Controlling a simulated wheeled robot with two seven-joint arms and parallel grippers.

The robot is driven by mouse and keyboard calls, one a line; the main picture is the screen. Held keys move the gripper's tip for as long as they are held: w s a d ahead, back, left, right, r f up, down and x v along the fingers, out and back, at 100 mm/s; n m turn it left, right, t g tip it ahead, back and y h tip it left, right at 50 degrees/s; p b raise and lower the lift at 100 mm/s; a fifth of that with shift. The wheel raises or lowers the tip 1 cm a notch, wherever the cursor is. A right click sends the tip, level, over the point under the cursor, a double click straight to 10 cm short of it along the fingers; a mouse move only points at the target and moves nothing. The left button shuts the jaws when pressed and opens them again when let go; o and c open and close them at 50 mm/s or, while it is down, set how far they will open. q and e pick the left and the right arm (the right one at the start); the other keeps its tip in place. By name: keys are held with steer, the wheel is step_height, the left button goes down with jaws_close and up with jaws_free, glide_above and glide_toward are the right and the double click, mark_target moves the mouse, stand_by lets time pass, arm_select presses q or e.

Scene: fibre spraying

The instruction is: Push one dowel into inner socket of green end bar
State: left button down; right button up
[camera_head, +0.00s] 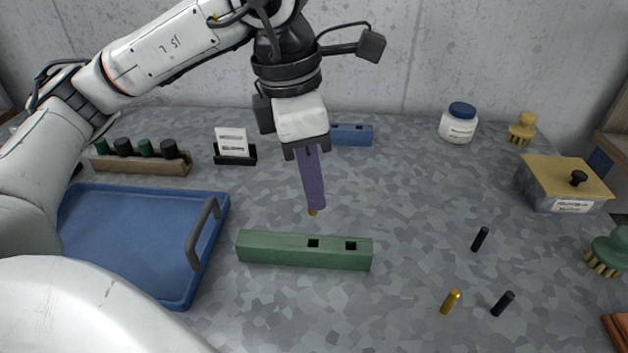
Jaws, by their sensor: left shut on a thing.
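The green end bar (275,250) lies on the grey tabletop in the middle, with two dark square sockets in its face toward the right. My left gripper (307,150) points down above and behind the bar, shut on a long purple piece (313,180) that hangs nearly upright. A small gold tip (312,212) shows at the lower end of the purple piece; it appears apart from the green bar. A gold dowel (450,301) and two black dowels (480,239) (503,303) lie loose at the right. My right gripper is not in view.
A blue tray (75,200) with a grey handle lies left of the bar. A blue bar (352,134) lies behind my gripper. A wooden rack (140,164), card holder (235,155), white jar (458,127), brush (522,130) and lidded box (565,185) stand around.

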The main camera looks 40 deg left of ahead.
mark_target(313, 214)
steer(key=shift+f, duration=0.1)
arm_select(q)
steer(key=shift+f+b, duration=0.1)
steer(key=shift+b, duration=0.2)
steer(key=shift+f+b, duration=0.5)
steer(key=shift+f, duration=0.1)
step_height(313, 214, down, 2)
steer(key=shift+f+b, duration=0.2)
steer(key=shift+b, duration=0.95)
steer(key=shift+f+b, duration=0.35)
steer(key=shift+f, duration=0.05)
steer(key=shift+f+b, duration=0.55)
steer(key=shift+f, duration=0.05)
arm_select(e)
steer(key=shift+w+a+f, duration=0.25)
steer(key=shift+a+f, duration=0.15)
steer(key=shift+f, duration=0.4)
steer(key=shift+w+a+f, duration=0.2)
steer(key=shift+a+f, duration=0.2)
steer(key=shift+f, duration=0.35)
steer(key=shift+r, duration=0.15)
arm_select(q)
steer(key=shift+b, duration=0.3)
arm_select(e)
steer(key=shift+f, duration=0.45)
